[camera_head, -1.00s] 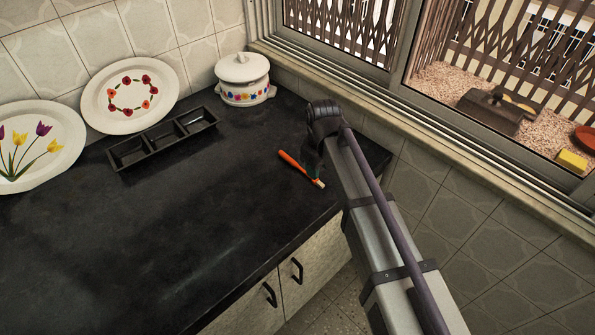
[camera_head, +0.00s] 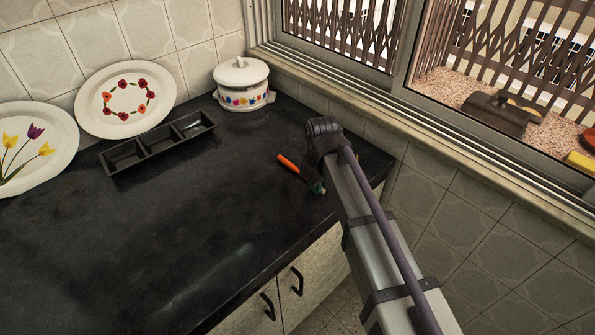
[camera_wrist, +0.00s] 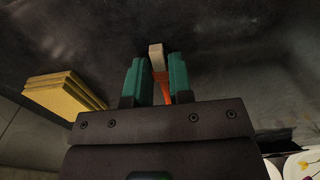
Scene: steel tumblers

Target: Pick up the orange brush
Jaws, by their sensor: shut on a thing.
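The orange brush (camera_head: 288,164) shows as an orange handle at the right end of the black counter, with its other end hidden at my gripper. In the wrist view, its pale end (camera_wrist: 156,55) sticks out past the fingers, with an orange part (camera_wrist: 163,92) between them. My gripper (camera_head: 318,187) is mostly hidden behind my arm; its green fingers (camera_wrist: 156,78) are shut on the brush from both sides. I cannot tell whether the brush is clear of the counter.
A black three-part tray (camera_head: 158,148) lies on the counter to the left. A white lidded pot (camera_head: 241,84) and two plates (camera_head: 126,99) (camera_head: 35,148) stand along the wall. A yellow block stack (camera_wrist: 62,92) shows left in the wrist view. The counter's middle is clear.

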